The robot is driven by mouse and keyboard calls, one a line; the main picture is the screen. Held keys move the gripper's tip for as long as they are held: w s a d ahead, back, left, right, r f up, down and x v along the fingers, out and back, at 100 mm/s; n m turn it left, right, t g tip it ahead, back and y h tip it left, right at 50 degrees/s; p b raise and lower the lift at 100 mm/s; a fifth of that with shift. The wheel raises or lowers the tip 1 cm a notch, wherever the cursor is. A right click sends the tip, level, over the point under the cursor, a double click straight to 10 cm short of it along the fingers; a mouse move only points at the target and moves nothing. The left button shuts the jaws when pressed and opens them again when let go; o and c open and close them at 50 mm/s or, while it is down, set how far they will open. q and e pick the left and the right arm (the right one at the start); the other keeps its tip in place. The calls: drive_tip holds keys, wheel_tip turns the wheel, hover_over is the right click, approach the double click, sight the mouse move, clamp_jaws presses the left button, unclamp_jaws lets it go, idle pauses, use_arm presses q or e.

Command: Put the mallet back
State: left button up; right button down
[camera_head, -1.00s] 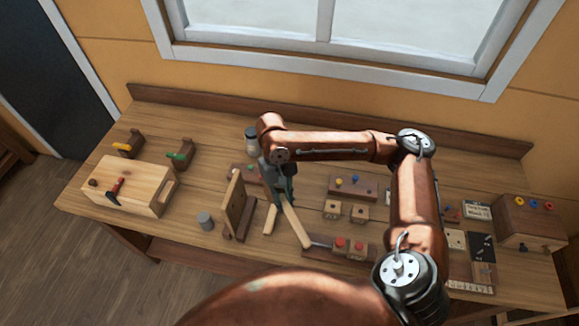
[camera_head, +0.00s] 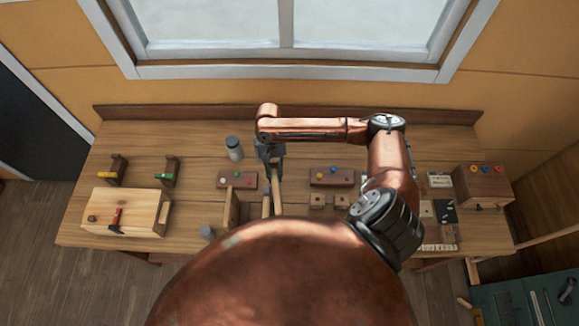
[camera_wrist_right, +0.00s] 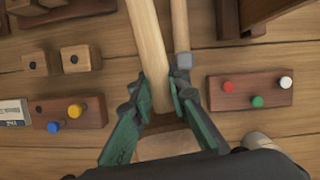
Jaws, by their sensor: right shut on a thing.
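My right gripper (camera_head: 273,160) is shut on the pale wooden handle of the mallet (camera_head: 277,190) above the bench. In the right wrist view, the green fingers (camera_wrist_right: 156,92) sit on both sides of the handle (camera_wrist_right: 149,40). A pale wooden block (camera_wrist_right: 168,143), which looks like the mallet head, shows partly between the fingers near the palm. In the head view my arm hides the handle's near end. A second, thinner wooden handle with a grey end (camera_wrist_right: 182,60) lies close beside it. My left gripper is out of view.
An upright wooden board (camera_head: 231,207) stands left of the handles. Peg blocks lie left (camera_head: 237,180) and right (camera_head: 333,177) of the gripper. A grey-lidded jar (camera_head: 234,148) stands behind.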

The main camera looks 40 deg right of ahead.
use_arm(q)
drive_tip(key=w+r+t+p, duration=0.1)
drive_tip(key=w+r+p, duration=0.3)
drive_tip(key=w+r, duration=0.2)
use_arm(e)
drive_tip(key=shift+m+y, duration=0.3)
drive_tip(key=shift+m, duration=0.6)
drive_tip(key=s+d+f+b, duration=0.1)
drive_tip(key=f+b, duration=0.2)
drive_tip(key=s+d+f+b, duration=0.1)
drive_tip(key=d+f+b, duration=0.1)
drive_tip(key=f+b, duration=0.1)
drive_tip(key=s+d+f+b, duration=0.1)
drive_tip(key=f+b, duration=0.1)
drive_tip(key=b, duration=0.1)
drive_tip(key=shift+d+f, duration=0.3)
drive_tip(key=shift+f, duration=0.1)
drive_tip(key=shift+f+b, duration=0.35)
drive_tip(key=shift+b, duration=0.3)
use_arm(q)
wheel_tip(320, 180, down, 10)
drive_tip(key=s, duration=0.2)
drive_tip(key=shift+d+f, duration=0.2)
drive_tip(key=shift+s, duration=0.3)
use_arm(e)
drive_tip(key=shift+f, duration=0.35)
drive_tip(key=c, duration=1.8)
unclamp_jaws()
drive_tip(key=shift+o, duration=0.2)
drive_tip(key=shift+f, duration=0.1)
